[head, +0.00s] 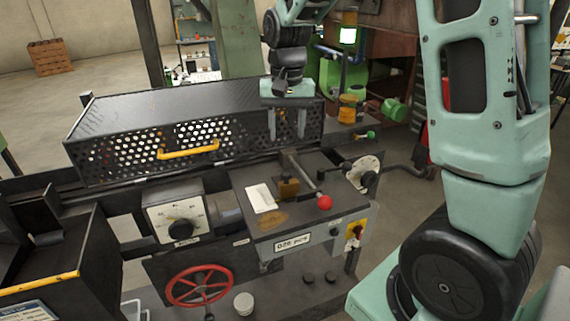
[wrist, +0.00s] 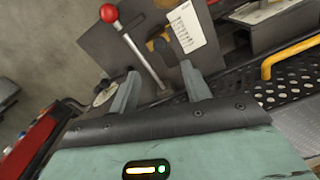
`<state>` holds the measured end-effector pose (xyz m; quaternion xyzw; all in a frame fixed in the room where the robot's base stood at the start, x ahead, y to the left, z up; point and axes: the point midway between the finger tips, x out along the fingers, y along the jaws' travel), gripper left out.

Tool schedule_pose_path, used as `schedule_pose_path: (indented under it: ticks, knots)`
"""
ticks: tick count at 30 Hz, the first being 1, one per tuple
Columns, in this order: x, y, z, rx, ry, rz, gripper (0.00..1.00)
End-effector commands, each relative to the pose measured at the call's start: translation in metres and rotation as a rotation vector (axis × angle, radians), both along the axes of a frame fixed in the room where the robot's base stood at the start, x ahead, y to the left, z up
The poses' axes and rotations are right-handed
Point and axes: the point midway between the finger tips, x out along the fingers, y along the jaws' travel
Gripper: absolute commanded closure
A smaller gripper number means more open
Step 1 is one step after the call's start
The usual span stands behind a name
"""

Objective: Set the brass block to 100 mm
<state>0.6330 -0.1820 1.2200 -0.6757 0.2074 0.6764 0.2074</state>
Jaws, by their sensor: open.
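The brass block (head: 288,188) sits on the dark top plate of the machine, beside a white scale plate (head: 263,198). The scale's marks are too small to read. A lever with a red knob (head: 325,202) lies just right of the block. My gripper (head: 287,132) is open and empty, pointing down, above and behind the block near the mesh guard. In the wrist view my gripper (wrist: 158,70) shows both fingers apart, with the red knob (wrist: 109,13) and lever beyond them. The brass block (wrist: 155,43) is partly hidden there by a dark part next to the scale plate (wrist: 186,30).
A perforated guard with a yellow handle (head: 188,149) stands behind the top plate. A dial box (head: 176,217) and red handwheel (head: 200,286) are at left and front. A round gauge (head: 362,172) and a yellow switch plate (head: 355,235) are at right.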

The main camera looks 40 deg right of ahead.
Motion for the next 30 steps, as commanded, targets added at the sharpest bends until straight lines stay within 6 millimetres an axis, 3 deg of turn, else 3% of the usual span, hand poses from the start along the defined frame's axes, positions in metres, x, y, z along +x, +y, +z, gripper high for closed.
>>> schedule_pose_path:
  ticks: [9, 15, 21, 30]
  knots:
    - [-0.001, 0.0, -0.065, 0.001, 0.004, 0.001, 0.52]
    - [0.0, 0.0, -0.096, 0.001, 0.003, 0.0, 0.52]
    - [0.0, 0.001, -0.11, 0.0, 0.0, 0.001, 0.52]
    - [0.0, 0.001, -0.111, 0.0, -0.001, 0.002, 0.55]
